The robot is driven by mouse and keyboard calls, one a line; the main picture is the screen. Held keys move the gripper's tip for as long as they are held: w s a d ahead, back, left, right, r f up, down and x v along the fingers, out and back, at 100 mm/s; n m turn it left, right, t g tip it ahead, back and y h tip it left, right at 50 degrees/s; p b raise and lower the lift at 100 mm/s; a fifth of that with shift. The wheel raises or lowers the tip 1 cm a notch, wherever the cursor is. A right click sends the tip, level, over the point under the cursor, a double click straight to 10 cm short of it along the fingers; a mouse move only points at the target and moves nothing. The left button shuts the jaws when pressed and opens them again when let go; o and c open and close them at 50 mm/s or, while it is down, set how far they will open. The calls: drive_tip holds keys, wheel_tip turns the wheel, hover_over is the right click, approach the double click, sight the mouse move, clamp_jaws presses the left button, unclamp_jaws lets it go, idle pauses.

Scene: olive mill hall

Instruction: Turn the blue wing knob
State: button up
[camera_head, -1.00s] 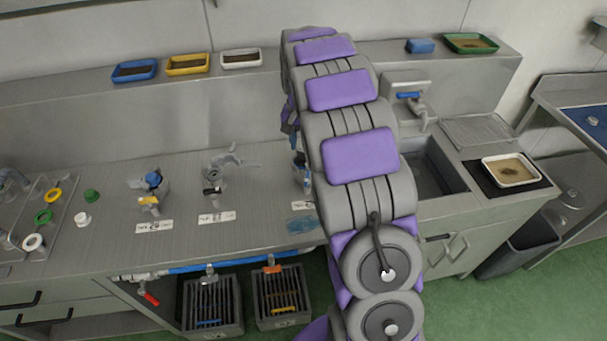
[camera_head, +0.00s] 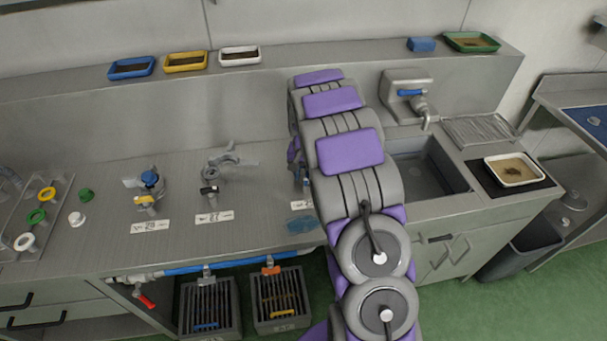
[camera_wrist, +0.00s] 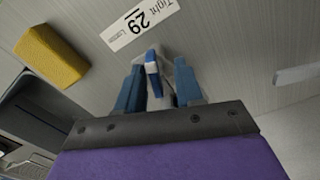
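In the wrist view, a small blue wing-like knob (camera_wrist: 152,67) on a pale fitting stands between the two blue fingers of my gripper (camera_wrist: 160,80). The fingers are apart, one on each side of it; the left finger looks closer to it. I cannot tell whether either finger touches it. In the head view my arm hides most of the gripper and this fitting. Another blue-topped fitting (camera_head: 149,179) stands on the counter at the left.
A grey clamp-like fitting (camera_head: 212,172) stands mid-counter. A blue cloth (camera_head: 303,224) lies near the front edge, close to my arm. The sink (camera_head: 428,172) is right of the arm. In the wrist view, a yellow block (camera_wrist: 52,56) lies at the left.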

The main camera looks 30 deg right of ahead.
drive_tip(key=shift+d+f, duration=0.1)
drive_tip(key=shift+d, duration=0.9)
drive_tip(key=shift+c, duration=0.5)
drive_tip(key=shift+a, duration=0.55)
drive_tip(key=c, duration=0.3)
drive_tip(key=shift+a, duration=0.35)
clamp_jaws()
drive_tip(key=shift+d, duration=0.2)
